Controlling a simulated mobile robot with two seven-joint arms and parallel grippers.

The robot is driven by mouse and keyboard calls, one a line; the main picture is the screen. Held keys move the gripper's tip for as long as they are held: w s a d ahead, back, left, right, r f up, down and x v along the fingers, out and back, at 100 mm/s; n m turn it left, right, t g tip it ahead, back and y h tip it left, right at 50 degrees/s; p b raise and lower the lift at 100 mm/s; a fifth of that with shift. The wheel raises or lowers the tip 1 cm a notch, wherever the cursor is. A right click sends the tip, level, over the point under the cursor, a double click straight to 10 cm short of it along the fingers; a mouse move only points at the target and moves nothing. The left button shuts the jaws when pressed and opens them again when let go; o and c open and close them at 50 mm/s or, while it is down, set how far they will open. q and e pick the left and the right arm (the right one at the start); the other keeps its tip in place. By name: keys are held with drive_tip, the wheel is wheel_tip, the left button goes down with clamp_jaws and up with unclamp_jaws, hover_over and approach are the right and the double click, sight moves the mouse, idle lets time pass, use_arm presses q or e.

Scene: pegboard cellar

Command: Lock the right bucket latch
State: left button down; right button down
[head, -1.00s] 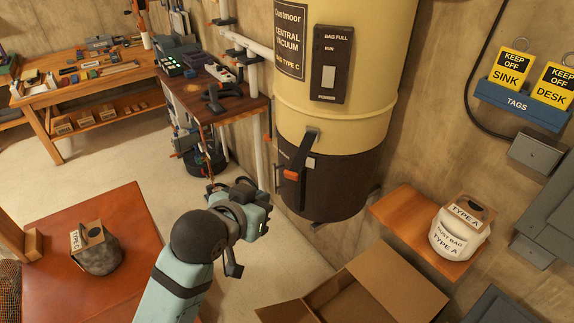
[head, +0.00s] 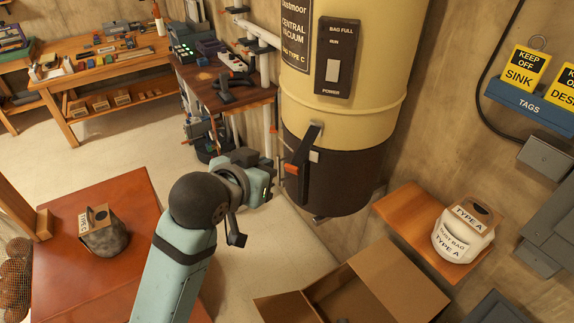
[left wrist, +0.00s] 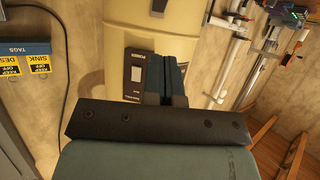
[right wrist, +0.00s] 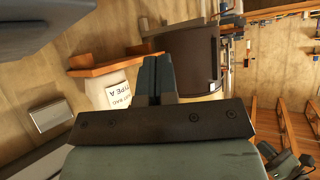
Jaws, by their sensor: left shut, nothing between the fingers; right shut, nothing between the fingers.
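The vacuum's dark brown bucket (head: 345,175) sits under its cream drum (head: 345,95). One black latch lever (head: 304,150) with an orange tip (head: 291,170) shows on the bucket's front left; its lower end stands off the wall. I cannot make out a second latch on the bucket's right side. My left gripper (head: 264,187) is left of the bucket, near the orange tip and apparently apart from it. Its fingers (left wrist: 164,82) are shut and empty in the left wrist view. My right gripper (right wrist: 154,80) is shut and empty, facing the bucket (right wrist: 190,65); the head view does not show it.
An open cardboard box (head: 385,280) stands below the bucket. A wooden shelf (head: 405,212) at right holds a type A dust bag (head: 462,235). A red-brown table (head: 60,215) at left holds a grey type C bag (head: 105,238). Workbenches stand behind; the floor between is clear.

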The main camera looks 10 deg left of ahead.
use_arm(q)
drive_tip(key=p, duration=0.2)
hover_over(287, 167)
drive_tip(key=s, duration=0.3)
wheel_tip(287, 167, down, 3)
drive_tip(key=f, duration=0.2)
drive_tip(key=w+f, duration=0.1)
drive_tip(key=f, duration=0.1)
drive_tip(key=shift+d+f, duration=0.1)
drive_tip(key=shift+d, duration=0.1)
